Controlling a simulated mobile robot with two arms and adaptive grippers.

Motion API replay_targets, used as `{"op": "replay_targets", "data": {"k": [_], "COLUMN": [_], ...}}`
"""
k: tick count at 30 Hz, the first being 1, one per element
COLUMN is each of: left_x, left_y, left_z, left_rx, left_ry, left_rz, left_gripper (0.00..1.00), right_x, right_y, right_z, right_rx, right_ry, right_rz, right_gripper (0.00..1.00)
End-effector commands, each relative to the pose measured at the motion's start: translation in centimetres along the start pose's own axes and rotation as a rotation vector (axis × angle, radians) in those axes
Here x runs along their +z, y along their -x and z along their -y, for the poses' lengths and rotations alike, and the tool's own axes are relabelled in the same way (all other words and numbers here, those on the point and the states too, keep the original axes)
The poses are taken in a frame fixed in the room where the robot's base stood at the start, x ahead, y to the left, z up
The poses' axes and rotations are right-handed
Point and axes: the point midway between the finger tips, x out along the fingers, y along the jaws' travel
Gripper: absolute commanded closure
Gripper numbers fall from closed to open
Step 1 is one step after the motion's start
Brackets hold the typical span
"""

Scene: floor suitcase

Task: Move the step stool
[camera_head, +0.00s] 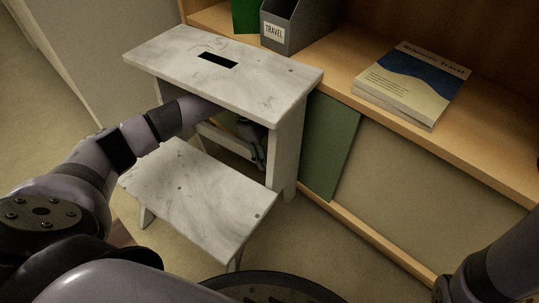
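The step stool (262,92) stands upright on the floor in the head view, with a whitish, marbled top step and a dark slot in it. Its lower step (195,205) is nearer to me. My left arm reaches in between the two steps, and my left gripper (256,150) is under the top step, close to the stool's right side panel. The gripper is dark and partly hidden, and whether its fingers are open or touch the stool is unclear. My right arm shows at the lower right, with a dark end part at the bottom edge; its fingertips do not show.
A wooden shelf unit (460,160) runs behind and right of the stool, close to it. It holds a grey TRAVEL file box (290,25), a green item (245,16) and a travel book (412,82). A green panel (328,145) is below. Floor shows at left.

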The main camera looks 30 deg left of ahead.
Motion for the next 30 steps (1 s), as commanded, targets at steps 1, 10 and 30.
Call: {"op": "replay_targets", "data": {"k": [1, 10, 30], "left_x": [0.1, 0.1, -4.3], "left_y": [0.0, -0.1, 3.0], "left_z": [-0.1, 0.1, 0.0], "left_rx": [0.004, -0.001, 0.000], "left_ry": [-0.001, -0.003, 0.004], "left_rz": [0.002, 0.003, -0.002], "left_gripper": [0.61, 0.61, 0.61], "right_x": [0.0, 0.0, 0.1], "right_y": [0.0, 0.0, 0.0], "right_z": [0.0, 0.0, 0.0], "right_rx": [0.000, 0.000, 0.001], "right_ry": [0.000, 0.000, 0.000], "right_rz": [0.000, 0.000, 0.001], "right_gripper": [0.38, 0.38, 0.38]}}
